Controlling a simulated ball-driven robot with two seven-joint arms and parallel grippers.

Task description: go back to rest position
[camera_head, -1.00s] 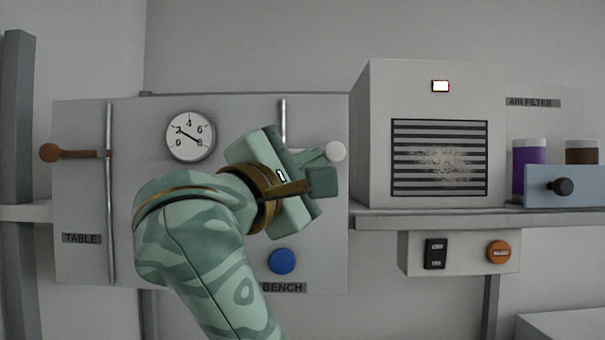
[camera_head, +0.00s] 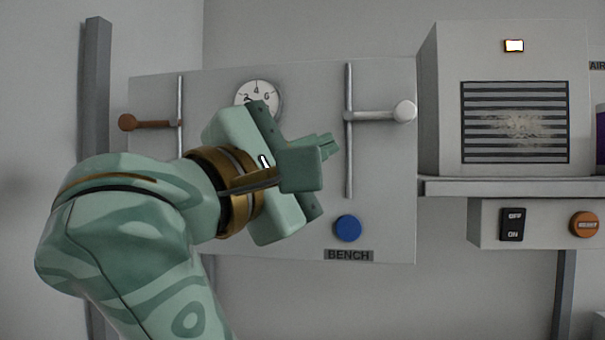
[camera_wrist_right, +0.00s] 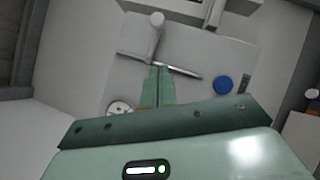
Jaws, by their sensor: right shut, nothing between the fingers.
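My right gripper (camera_head: 328,146) is in front of the grey panel (camera_head: 390,230) in the head view. Its fingers are together with nothing between them. It covers the lower part of the dial (camera_head: 258,97) and lies left of the white-knobbed lever (camera_head: 380,115). In the right wrist view, the shut fingers (camera_wrist_right: 158,84) point toward the panel, near the same lever (camera_wrist_right: 157,22). The fingers appear apart from the lever, though the exact gap cannot be told. My left gripper is in neither view.
A brown-knobbed lever (camera_head: 150,124) is at the panel's left. A blue button (camera_head: 348,228) sits above the BENCH label. The air filter box (camera_head: 450,110) stands on a shelf (camera_head: 520,187) at right, above a switch box (camera_head: 485,222) with an orange knob (camera_head: 585,225).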

